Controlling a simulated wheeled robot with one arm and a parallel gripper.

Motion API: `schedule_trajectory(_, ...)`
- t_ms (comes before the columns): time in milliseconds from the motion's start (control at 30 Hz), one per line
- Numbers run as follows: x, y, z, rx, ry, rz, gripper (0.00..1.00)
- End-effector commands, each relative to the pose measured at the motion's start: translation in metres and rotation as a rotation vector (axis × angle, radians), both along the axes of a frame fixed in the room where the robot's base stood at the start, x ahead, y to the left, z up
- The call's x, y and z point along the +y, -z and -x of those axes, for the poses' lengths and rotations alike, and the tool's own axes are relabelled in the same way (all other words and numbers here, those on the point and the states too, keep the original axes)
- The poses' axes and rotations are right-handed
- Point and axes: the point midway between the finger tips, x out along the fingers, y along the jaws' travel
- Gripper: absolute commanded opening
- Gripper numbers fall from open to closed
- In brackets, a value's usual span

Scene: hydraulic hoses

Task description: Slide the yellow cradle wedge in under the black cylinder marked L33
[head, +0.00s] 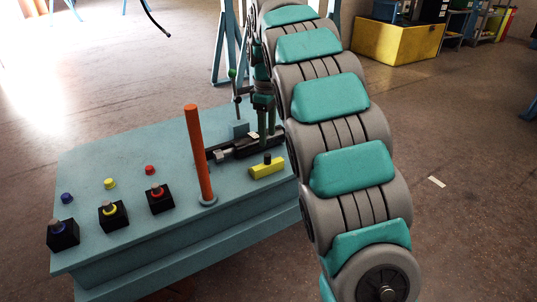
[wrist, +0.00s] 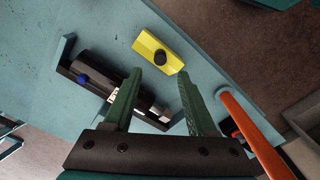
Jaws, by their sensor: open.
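The yellow cradle wedge (head: 262,172) lies on the teal bench with a black knob on top. In the wrist view the wedge (wrist: 152,42) is just beyond my fingertips, and its knob shows between their lines. The black cylinder (wrist: 98,72) lies to the left in the wrist view, with a blue end and a white label too small to read. In the head view the cylinder (head: 250,150) is partly hidden behind my fingers. The wedge is beside the cylinder, apart from it. My gripper (wrist: 160,74) is open and empty; it also shows in the head view (head: 267,133), above the bench.
An orange post (head: 199,155) stands on the bench, left of the wedge in the head view. Several black blocks with coloured rings (head: 114,214) and small coloured caps (head: 110,183) are on the bench's left part. The bench (head: 95,160) has bare surface around them.

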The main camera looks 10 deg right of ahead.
Motion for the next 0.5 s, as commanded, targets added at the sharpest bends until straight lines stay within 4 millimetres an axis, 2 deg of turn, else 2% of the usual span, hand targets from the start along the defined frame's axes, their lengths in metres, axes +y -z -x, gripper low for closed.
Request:
schedule_trajectory(167, 0.000, 0.017, 0.002, 0.005, 0.001, 0.001, 0.57)
schedule_trajectory(500, -0.001, 0.066, 0.002, 0.004, 0.003, 0.001, 0.57)
